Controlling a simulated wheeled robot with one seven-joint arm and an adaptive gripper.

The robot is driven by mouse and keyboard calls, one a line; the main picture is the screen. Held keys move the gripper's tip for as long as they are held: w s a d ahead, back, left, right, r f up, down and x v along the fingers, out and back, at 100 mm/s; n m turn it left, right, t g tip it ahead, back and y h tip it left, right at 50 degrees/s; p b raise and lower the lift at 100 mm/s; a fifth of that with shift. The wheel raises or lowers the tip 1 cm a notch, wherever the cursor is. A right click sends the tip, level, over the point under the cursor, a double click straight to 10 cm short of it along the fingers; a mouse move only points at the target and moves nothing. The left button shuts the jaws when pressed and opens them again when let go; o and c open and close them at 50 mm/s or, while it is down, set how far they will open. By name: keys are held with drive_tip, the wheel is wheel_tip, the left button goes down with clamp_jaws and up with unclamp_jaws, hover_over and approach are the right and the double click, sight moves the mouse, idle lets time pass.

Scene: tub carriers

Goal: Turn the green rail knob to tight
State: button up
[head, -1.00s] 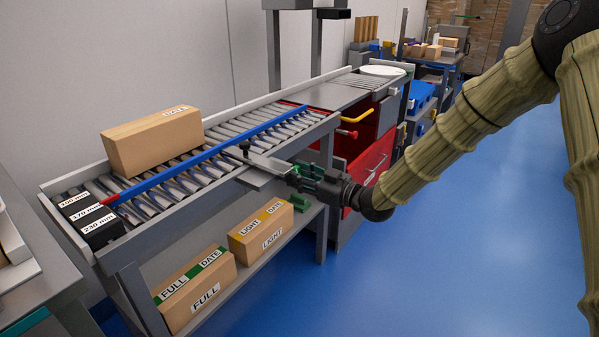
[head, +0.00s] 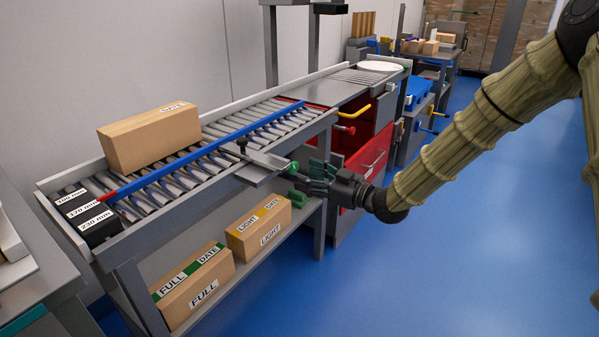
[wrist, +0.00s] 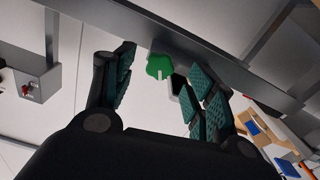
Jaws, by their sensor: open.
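The green rail knob (head: 293,167) sits at the near end of a grey metal bracket (head: 262,171) on the side of the roller conveyor. In the wrist view the green knob (wrist: 159,67) shows a pale pointer line and lies between the fingers, farther out, with a gap to each. My gripper (head: 309,178) is open and empty, just to the right of the knob in the head view. Its two padded fingers (wrist: 164,72) are spread in the wrist view. The blue rail (head: 205,151) runs along the rollers. Any tight or loose marking is not readable.
A cardboard box (head: 150,138) lies on the rollers. Black labelled size blocks (head: 86,214) stand at the near end. FULL (head: 195,285) and LIGHT (head: 259,228) boxes are on the shelf below. A red cabinet (head: 368,158) stands behind my gripper. Blue floor at right is clear.

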drive_tip(key=v, duration=0.8)
drive_tip(key=shift+d, duration=0.1)
